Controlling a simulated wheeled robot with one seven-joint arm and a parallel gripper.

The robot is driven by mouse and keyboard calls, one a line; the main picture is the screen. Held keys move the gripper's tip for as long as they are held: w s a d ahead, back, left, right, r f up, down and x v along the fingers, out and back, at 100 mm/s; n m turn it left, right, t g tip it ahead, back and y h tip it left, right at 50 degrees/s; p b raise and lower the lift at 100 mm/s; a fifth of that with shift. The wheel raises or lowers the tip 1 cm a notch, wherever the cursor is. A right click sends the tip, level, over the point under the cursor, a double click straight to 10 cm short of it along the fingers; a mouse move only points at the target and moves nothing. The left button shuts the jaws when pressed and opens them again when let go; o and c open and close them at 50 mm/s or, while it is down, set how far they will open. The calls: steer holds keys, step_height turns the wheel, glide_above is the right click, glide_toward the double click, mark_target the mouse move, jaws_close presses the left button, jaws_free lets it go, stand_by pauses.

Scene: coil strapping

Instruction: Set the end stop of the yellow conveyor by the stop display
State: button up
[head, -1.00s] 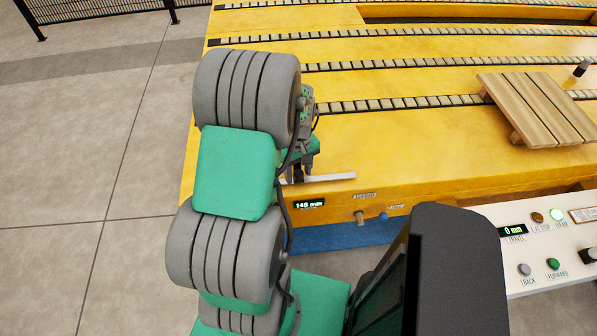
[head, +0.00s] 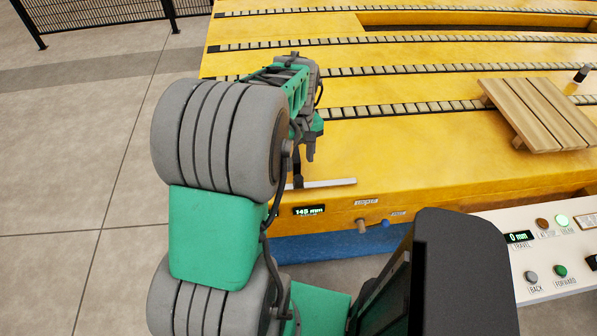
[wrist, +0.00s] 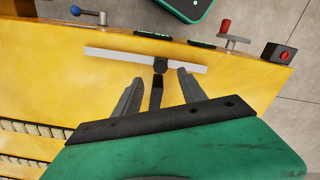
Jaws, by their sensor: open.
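The yellow conveyor (head: 450,160) has a pale bar (head: 330,183) along its near edge, which also shows in the wrist view (wrist: 105,54). The stop display (head: 309,211) on the front face reads 145 mm. My gripper (head: 309,158) is over the conveyor edge by the bar. In the wrist view my gripper (wrist: 157,85) is open, its fingers on either side of a dark upright piece below the knob. Contact there cannot be told.
A white control panel (head: 545,245) with a 0 mm readout stands at right. A wooden pallet (head: 540,115) lies on the conveyor. A red-buttoned box (wrist: 284,54) shows in the wrist view.

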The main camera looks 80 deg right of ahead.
mark_target(299, 178)
step_height(299, 178, down, 8)
steer(key=shift+r+p, duration=0.15)
steer(key=shift+p, duration=0.4)
jaws_close()
stand_by(1.1)
